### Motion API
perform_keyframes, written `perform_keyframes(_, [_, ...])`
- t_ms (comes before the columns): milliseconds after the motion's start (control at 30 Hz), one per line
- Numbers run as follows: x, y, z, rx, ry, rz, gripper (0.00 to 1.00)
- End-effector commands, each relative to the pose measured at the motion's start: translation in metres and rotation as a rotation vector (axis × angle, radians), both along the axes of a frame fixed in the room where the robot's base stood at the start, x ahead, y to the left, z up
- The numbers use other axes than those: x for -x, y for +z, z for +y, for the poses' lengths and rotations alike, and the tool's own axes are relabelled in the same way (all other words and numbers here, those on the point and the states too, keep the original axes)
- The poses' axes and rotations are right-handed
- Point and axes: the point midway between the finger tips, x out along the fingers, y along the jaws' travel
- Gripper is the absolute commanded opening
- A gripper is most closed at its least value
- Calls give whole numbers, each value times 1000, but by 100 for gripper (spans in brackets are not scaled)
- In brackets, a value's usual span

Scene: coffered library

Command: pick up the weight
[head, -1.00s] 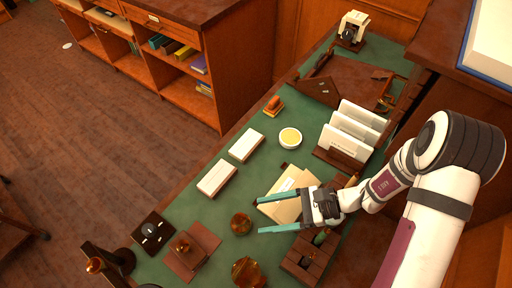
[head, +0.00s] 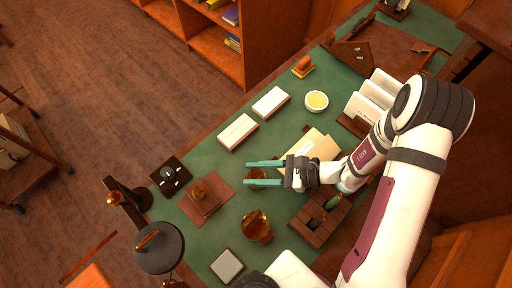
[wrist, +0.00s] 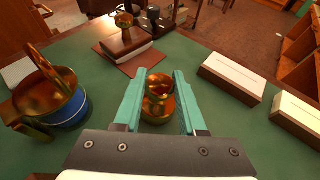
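The weight (wrist: 159,101), a small round brass piece with a knob-like top, stands upright on the green desk top. In the wrist view it sits between the two teal fingers of my gripper (wrist: 160,74), with the fingers spread to either side. My gripper is open, and I cannot tell whether either finger touches the brass. In the head view my gripper (head: 246,174) reaches left over the desk, and the weight (head: 257,174) shows only partly between the fingers.
A larger brass piece with a blue body (wrist: 66,105) stands close on the left in the wrist view. A brown book (wrist: 126,45) with a brass knob on it lies beyond. White boxes (wrist: 231,78) lie to the right. A wooden organiser (head: 318,220) stands near my wrist.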

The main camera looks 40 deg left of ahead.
Motion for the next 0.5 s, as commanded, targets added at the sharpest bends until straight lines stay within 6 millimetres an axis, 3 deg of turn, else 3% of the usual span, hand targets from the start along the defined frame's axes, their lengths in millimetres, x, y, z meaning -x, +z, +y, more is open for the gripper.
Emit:
perform_keyframes(33, [0, 0, 0, 0, 0, 0, 25])
perform_keyframes(167, [0, 0, 0, 0, 0, 0, 2])
perform_keyframes(200, [0, 0, 0, 0, 0, 0, 0])
perform_keyframes(500, [0, 0, 0, -1, 0, 1, 0])
